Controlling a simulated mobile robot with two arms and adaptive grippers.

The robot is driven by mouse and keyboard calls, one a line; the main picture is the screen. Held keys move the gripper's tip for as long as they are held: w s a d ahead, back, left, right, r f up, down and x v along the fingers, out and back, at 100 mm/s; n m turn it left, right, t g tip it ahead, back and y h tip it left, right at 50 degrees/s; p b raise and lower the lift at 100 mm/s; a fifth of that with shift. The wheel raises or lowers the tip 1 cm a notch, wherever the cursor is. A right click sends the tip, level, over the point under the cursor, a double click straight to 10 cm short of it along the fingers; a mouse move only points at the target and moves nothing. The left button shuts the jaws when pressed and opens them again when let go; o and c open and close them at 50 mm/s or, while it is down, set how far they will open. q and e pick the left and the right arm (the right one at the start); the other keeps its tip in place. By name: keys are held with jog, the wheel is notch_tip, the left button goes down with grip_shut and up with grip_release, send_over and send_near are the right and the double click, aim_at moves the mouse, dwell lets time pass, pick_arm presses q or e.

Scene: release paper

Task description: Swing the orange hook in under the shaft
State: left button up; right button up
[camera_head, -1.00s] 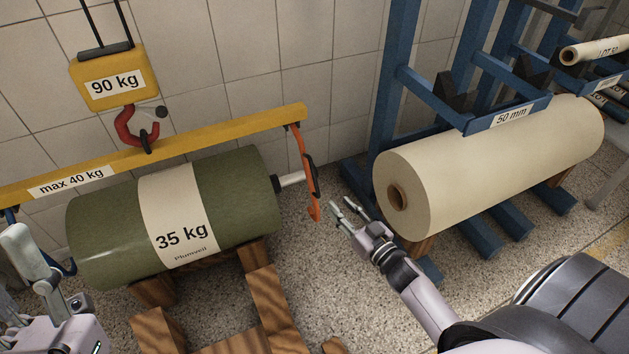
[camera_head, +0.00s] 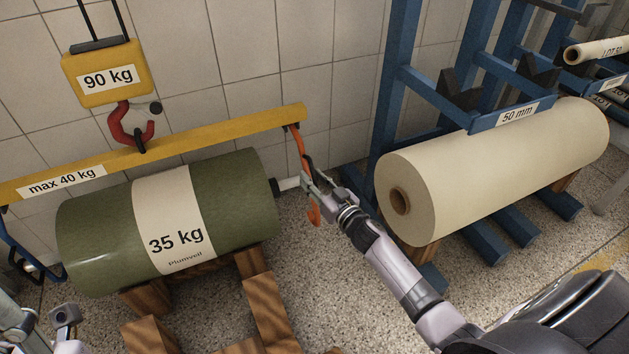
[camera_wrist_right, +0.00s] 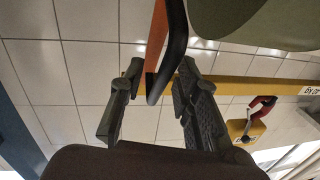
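The orange hook (camera_head: 313,215) hangs from the right end of the yellow beam (camera_head: 215,128), beyond the end of the pale shaft (camera_head: 288,184). The shaft sticks out of the green 35 kg roll (camera_head: 90,232). The hook's lower end is outside that view. My left gripper (camera_head: 42,318) is at the bottom left, fingers apart, partly cut off.
The roll rests on wooden blocks (camera_head: 264,305). A red hook (camera_head: 130,128) under a yellow 90 kg block (camera_head: 107,78) carries the beam. A blue hook (camera_head: 30,258) hangs at the left. A cream roll (camera_head: 500,165) and blue rack (camera_head: 392,90) stand close on the right.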

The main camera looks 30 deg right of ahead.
grip_shut()
dwell(0.8)
